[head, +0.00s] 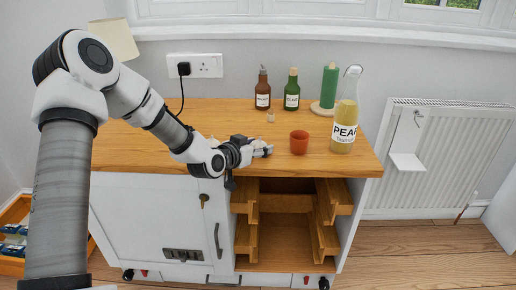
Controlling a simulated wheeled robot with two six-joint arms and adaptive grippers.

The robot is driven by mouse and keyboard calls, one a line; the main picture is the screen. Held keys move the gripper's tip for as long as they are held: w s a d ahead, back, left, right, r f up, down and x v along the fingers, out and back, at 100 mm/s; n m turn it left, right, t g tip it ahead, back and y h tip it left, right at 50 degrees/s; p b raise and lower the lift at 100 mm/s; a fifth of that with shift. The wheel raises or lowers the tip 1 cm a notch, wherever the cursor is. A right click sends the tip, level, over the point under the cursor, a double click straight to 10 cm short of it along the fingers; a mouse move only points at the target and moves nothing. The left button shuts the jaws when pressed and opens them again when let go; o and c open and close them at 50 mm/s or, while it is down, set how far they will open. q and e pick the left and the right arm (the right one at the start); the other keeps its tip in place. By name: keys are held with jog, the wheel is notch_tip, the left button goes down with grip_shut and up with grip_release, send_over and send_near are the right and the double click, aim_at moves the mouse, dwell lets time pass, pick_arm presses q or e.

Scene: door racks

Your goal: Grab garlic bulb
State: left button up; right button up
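My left gripper (264,151) is low over the front edge of the wooden counter, left of a terracotta cup. A small whitish shape (258,144) shows at its fingers and may be the garlic bulb. It is too small and too covered by the gripper to be sure, and I cannot tell whether the fingers are closed on it. A small beige object (270,116) stands farther back on the counter, apart from the gripper; its kind is unclear. My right gripper is not in view.
The terracotta cup (299,142) stands close right of the gripper. A tall pear bottle (344,125) is farther right. A brown bottle (263,90), a green bottle (292,92) and a green candle (329,86) stand at the back. The wooden counter (215,115) is clear behind my arm.

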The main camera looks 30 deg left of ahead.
pick_arm(q)
jog(key=shift+c, duration=0.6)
